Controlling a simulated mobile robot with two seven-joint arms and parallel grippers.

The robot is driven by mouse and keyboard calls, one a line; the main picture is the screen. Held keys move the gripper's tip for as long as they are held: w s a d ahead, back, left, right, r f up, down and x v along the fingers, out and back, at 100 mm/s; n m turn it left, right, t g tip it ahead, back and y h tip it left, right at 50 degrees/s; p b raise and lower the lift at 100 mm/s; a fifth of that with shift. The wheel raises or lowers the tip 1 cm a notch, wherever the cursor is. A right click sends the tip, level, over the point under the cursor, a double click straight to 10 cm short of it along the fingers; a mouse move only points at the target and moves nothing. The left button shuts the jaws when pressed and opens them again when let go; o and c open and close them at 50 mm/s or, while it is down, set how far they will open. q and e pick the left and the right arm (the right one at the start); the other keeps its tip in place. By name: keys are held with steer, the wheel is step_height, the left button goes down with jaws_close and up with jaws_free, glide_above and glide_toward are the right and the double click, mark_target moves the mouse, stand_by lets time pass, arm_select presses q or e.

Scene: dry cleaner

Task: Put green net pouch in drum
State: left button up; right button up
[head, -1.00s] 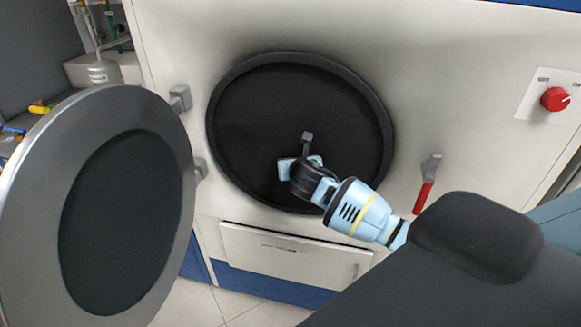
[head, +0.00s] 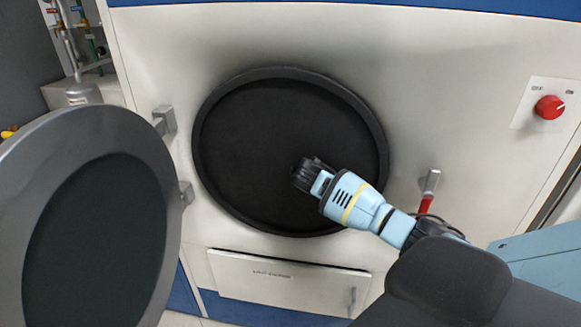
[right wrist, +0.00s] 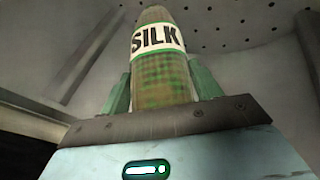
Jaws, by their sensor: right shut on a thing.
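The green net pouch (right wrist: 163,83) shows in the right wrist view, with a white band reading "SILK". My right gripper (head: 308,175) is shut on it, with a green finger on each side of the pouch. In the head view my right wrist reaches through the round black-rimmed opening of the drum (head: 260,130). The fingers and the pouch are hidden in the dark there. Grey walls with rows of small holes surround the pouch in the right wrist view. I cannot tell whether the pouch touches a wall. My left gripper is out of view.
The round grey door (head: 150,150) stands open on the left, clear of the opening. A red-handled latch (head: 427,192) is close to my right arm at the opening's right. A red knob (head: 549,107) is at the upper right. A closed flap (head: 285,278) lies below the opening.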

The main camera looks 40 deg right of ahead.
steer(key=shift+r, duration=0.15)
steer(key=o, duration=1.3)
steer(key=shift+c, duration=0.2)
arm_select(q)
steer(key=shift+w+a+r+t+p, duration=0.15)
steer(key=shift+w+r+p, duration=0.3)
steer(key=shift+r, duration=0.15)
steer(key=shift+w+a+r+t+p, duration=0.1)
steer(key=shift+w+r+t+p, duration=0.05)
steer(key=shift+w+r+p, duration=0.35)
arm_select(e)
steer(key=v, duration=0.7)
steer(key=shift+s+a, duration=0.2)
steer(key=shift+s, duration=0.1)
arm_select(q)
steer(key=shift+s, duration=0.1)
arm_select(e)
steer(key=shift+r, duration=0.1)
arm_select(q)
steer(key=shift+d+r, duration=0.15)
